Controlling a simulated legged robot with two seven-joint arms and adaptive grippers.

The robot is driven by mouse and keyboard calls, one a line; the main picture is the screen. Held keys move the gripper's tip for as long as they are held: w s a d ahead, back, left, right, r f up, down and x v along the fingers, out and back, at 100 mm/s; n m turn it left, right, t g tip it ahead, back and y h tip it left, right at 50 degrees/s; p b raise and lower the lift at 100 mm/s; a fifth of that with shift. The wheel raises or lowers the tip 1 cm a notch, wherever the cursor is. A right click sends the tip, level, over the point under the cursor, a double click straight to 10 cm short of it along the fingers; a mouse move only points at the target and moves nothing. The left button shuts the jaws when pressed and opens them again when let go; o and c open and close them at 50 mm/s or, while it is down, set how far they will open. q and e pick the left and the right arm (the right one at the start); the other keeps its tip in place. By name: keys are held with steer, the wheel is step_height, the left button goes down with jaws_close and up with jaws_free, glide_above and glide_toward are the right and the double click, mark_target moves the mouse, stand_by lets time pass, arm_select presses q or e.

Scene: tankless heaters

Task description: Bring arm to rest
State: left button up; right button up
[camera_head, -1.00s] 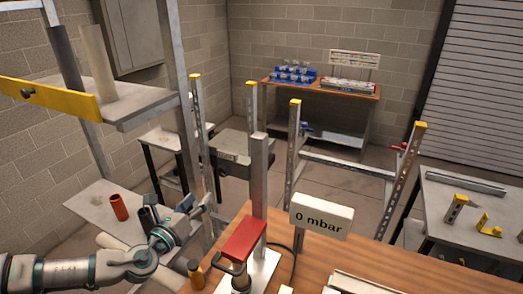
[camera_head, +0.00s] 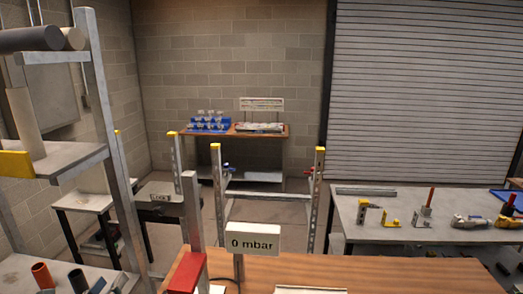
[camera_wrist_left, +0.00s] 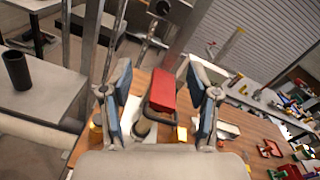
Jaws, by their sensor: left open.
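My left gripper (camera_head: 110,285) shows only by its tips at the lower left edge of the head view, beside the lower shelf of the metal rack. In the left wrist view my left gripper (camera_wrist_left: 162,108) is open, with two blue-padded fingers wide apart and nothing held between them. Beyond the fingers is a red block (camera_wrist_left: 163,90) with a dark handle loop, on a stand at the wooden bench; the red block (camera_head: 188,272) also shows in the head view. The rest of my left arm is out of the head view. My right gripper is in neither view.
The wooden bench (camera_head: 330,272) carries a "0 mbar" sign (camera_head: 252,240). The lower shelf holds an orange cylinder (camera_head: 42,275) and a black cylinder (camera_head: 78,281). A grey table (camera_head: 440,228) with tools stands right. Rack uprights stand close to my left gripper.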

arm_select(q)
steer(key=s+d+f+n+g+y, duration=0.25)
steer(key=f+n, duration=0.65)
steer(key=f, duration=0.6)
steer(key=s+d+f+n+g+y, duration=0.1)
steer(key=s+f+n+g, duration=0.15)
steer(key=f+n, duration=0.95)
steer(key=s+d+f+n+g+h, duration=0.2)
steer(key=s+d+f+n+g, duration=0.35)
steer(key=s+f, duration=0.5)
steer(key=s+d+f+n+g+h, duration=0.1)
steer(key=s+d+f+n+g, duration=0.3)
steer(key=s+d+f, duration=0.45)
step_height(320, 180, down, 27)
steer(key=s+a+g, duration=0.1)
steer(key=s+a, duration=0.1)
steer(key=s+a+f+g, duration=0.1)
steer(key=s+a+f, duration=0.2)
steer(key=s+f, duration=1.3)
steer(key=shift+s+a+m, duration=0.2)
steer(key=shift+s+m, duration=0.25)
steer(key=shift+s, duration=0.55)
